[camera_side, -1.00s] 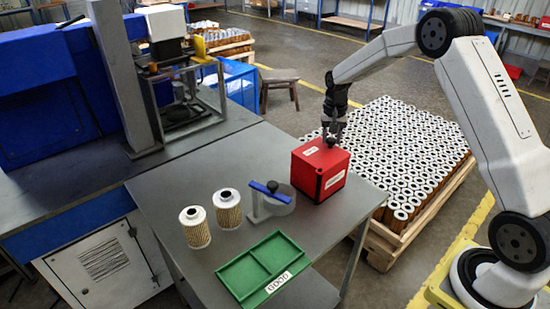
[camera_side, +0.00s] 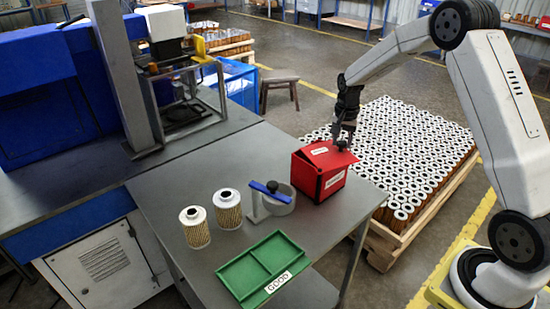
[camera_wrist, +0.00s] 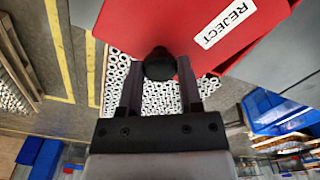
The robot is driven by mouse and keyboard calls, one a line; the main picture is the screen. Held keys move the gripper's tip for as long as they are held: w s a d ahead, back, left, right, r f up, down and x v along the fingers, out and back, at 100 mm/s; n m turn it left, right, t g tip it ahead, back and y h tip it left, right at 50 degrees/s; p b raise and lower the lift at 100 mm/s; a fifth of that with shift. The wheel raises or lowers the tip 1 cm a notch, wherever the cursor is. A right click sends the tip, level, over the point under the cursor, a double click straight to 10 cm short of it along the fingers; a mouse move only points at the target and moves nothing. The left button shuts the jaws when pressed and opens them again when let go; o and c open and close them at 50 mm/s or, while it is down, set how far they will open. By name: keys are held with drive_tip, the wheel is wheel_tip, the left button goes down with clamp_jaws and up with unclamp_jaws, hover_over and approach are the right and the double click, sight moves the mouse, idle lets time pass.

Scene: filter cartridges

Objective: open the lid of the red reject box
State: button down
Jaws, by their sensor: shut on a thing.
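The red reject box (camera_side: 318,186) stands at the back right corner of the grey table. Its red lid (camera_side: 318,153) is tilted, with the right side lifted off the box and a dark gap under it. A dark round knob (camera_side: 342,145) sits on the raised side of the lid. My gripper (camera_side: 338,138) is shut on this knob. In the wrist view, the knob (camera_wrist: 160,63) is between the two fingers of my gripper (camera_wrist: 160,72), and the lid with its REJECT label (camera_wrist: 224,24) fills the top. The inside of the box is hidden.
Beside the box stand a grey ring holder with a blue bar (camera_side: 270,203), two filter cartridges (camera_side: 227,209) and a green GOOD tray (camera_side: 264,268). A pallet of many cartridges (camera_side: 410,150) stands on the floor behind the table's right edge.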

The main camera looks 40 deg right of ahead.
drive_tip(key=s+a+m, duration=0.8)
drive_tip(key=s+m, duration=0.5)
drive_tip(key=m, duration=0.3)
drive_tip(key=shift+s+a+m, duration=0.15)
drive_tip(key=shift+s+m, duration=0.2)
drive_tip(key=shift+m, duration=0.05)
drive_tip(key=shift+c, duration=1.3)
unclamp_jaws()
drive_tip(key=shift+r, duration=0.15)
wheel_tip(320, 180, up, 8)
drive_tip(key=shift+f, duration=0.2)
